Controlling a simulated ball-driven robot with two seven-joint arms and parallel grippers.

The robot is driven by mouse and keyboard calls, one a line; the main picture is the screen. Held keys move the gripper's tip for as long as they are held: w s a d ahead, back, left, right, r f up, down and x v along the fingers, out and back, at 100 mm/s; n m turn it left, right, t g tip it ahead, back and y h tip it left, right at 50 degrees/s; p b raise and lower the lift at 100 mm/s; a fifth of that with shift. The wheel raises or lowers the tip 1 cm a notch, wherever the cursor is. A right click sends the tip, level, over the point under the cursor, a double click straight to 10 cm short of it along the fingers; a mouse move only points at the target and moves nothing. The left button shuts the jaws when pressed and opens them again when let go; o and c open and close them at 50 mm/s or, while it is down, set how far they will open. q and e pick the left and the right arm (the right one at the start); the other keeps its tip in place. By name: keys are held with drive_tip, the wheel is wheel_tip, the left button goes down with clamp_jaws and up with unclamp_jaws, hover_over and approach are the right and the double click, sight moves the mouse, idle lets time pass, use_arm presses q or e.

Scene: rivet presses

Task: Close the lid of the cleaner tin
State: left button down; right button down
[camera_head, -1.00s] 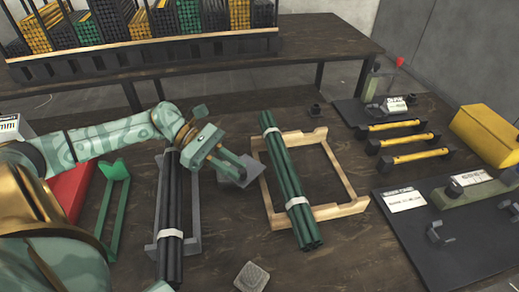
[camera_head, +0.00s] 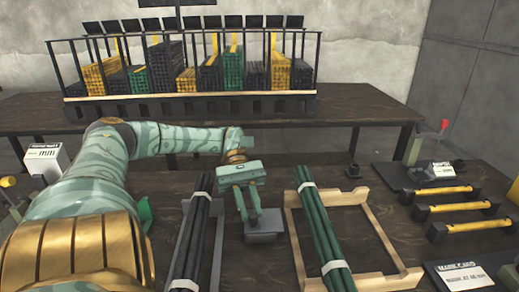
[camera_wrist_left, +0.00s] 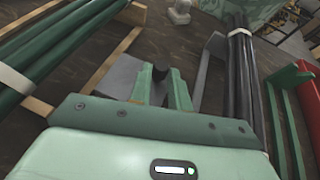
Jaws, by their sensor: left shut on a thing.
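The cleaner tin (camera_head: 268,229) looks like a low grey box on the dark table, between the black rod bundle and the green rod bundle. My left gripper (camera_head: 250,217) points down at it, with its fingers in front of the tin's rear part. In the left wrist view, a small dark piece (camera_wrist_left: 160,73) shows between the finger ends, and a grey flat surface (camera_wrist_left: 122,76) lies beside them. The gripper is shut on this part, which looks like the tin's lid. The fingers hide much of it, so I cannot tell the lid's angle. My right gripper is out of view.
Black rods (camera_head: 194,245) lie close left of the tin. Green rods (camera_head: 322,232) lie in a wooden frame (camera_head: 377,222) close right. Yellow-handled bars (camera_head: 455,208) are further right. A rack of rods (camera_head: 190,108) stands on the back table.

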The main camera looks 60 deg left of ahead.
use_arm(q)
drive_tip(key=shift+w, duration=0.1)
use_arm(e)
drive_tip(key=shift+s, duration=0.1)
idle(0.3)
use_arm(q)
drive_tip(key=c, duration=1.3)
unclamp_jaws()
drive_tip(key=shift+a, duration=0.15)
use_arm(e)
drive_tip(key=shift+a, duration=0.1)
use_arm(q)
drive_tip(key=r+p, duration=0.2)
drive_tip(key=r, duration=0.1)
drive_tip(key=r+p, duration=0.1)
drive_tip(key=shift+s+d+r, duration=0.25)
drive_tip(key=shift+r, duration=0.15)
drive_tip(key=s+d+r+p, duration=0.8)
drive_tip(key=d+p, duration=0.2)
drive_tip(key=p, duration=0.5)
drive_tip(key=shift+s+p, duration=0.4)
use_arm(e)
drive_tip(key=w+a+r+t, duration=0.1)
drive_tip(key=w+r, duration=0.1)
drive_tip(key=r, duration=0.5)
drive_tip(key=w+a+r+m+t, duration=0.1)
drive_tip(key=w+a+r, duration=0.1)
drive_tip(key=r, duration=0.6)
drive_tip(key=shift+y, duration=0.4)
